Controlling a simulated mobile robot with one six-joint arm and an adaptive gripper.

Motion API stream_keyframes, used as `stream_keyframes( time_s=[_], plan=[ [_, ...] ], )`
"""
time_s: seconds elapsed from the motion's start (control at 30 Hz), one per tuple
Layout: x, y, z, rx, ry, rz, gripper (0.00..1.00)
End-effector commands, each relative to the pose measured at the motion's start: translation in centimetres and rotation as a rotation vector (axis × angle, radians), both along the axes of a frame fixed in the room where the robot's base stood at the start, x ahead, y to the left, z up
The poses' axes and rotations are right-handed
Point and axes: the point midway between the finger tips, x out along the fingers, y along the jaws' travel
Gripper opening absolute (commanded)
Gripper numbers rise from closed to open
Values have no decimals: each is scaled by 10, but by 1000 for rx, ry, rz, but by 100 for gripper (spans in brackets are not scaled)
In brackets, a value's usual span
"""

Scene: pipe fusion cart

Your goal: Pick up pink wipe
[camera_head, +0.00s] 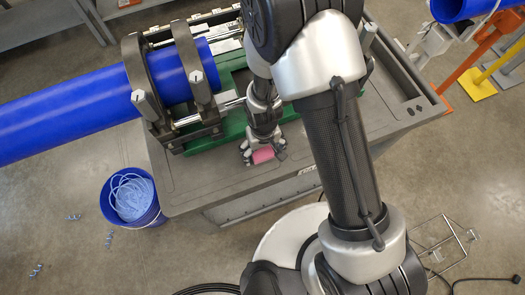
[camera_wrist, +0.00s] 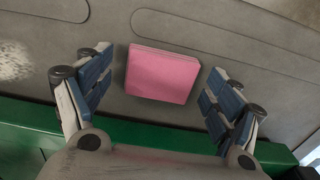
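The pink wipe (camera_wrist: 162,75) is a flat, roughly square pink piece on the grey cart top. In the head view the pink wipe (camera_head: 263,156) shows near the cart's front edge, partly hidden by my gripper. My gripper (camera_wrist: 160,92) is open in the wrist view, with one finger on each side of the wipe and a gap between each finger and it. In the head view my gripper (camera_head: 262,152) is just at the wipe, pointing down. I cannot tell its exact height above the cart top.
The grey cart (camera_head: 210,180) carries a green machine base (camera_head: 212,138) with metal clamps (camera_head: 148,98) around a long blue pipe (camera_head: 70,113). A blue bucket (camera_head: 133,208) of pale shavings stands on the floor at left. A wire frame (camera_head: 440,245) stands at lower right.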

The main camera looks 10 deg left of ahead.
Motion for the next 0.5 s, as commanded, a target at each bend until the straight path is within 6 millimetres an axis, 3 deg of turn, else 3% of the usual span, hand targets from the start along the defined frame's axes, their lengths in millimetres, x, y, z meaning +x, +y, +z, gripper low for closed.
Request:
stream_keyframes(
  time_s=[0.5],
  plan=[
    [0,0,0,0,0,0,47]
  ],
)
